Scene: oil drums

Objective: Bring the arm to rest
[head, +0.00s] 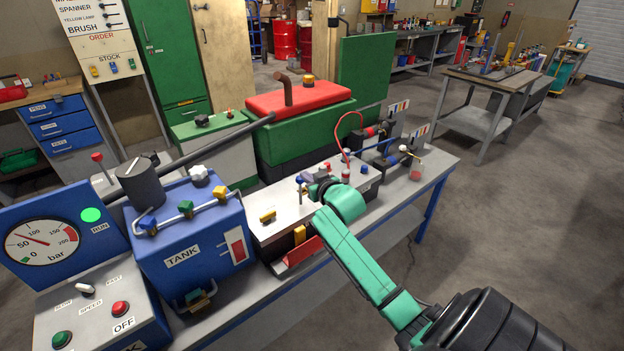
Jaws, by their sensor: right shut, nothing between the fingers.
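My right arm comes in from the lower right, green with a black joint, and reaches over the workbench. Its gripper (316,187) is at the far end of the green link, above the white machine housing (275,222) in the middle of the bench. The gripper is small in the picture and partly hidden by my own wrist. It is shut and I see nothing held in it. My left arm and left gripper do not show.
A blue tank (190,235) and a pressure gauge panel (45,240) stand at the left of the bench (437,166). Small motors and a red hose (347,135) are right of the gripper. A red and green machine (297,99) stands behind. Open floor lies at right.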

